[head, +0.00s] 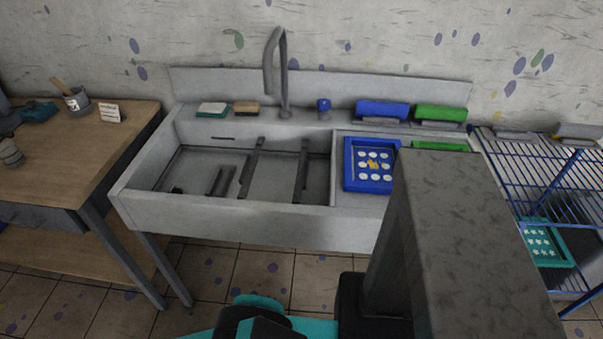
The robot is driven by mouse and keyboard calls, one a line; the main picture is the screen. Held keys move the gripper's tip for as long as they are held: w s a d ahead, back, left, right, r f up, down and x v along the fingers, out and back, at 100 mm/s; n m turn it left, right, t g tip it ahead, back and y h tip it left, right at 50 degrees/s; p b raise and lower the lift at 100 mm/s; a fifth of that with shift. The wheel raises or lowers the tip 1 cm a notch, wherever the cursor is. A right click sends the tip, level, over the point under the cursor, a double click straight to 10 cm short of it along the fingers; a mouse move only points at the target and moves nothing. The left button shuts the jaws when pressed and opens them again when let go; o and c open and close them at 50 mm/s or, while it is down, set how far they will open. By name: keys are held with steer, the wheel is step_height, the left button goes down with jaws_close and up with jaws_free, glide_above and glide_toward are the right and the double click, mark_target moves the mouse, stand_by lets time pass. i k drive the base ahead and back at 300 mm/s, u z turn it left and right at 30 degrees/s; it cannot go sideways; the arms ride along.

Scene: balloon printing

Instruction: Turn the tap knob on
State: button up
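A small blue knob (323,106), which looks like the tap knob, stands on the sink's back ledge, right of the spout. The grey tap (284,98) rises from the same ledge and its spout curves over at the top. No water stream shows under it. The grey sink (225,215) has a wide basin on the left. Teal and black parts of my arm show at the bottom edge. My gripper's fingers are not visible, and nothing of mine touches the knob.
A blue frame (348,172) with white dots lies right of the basin. A sponge (246,108), blue roller (382,110) and green roller (441,113) sit on the ledge. A wooden table (110,140) stands left, a blue wire rack (510,174) right. My column blocks the lower right.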

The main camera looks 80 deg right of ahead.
mark_target(323, 104)
steer(key=z, duration=0.2)
steer(key=k, duration=0.25)
steer(key=u, duration=0.65)
steer(key=i, duration=0.55)
steer(key=u, duration=0.8)
steer(key=k, duration=0.15)
steer(key=z, duration=3.15)
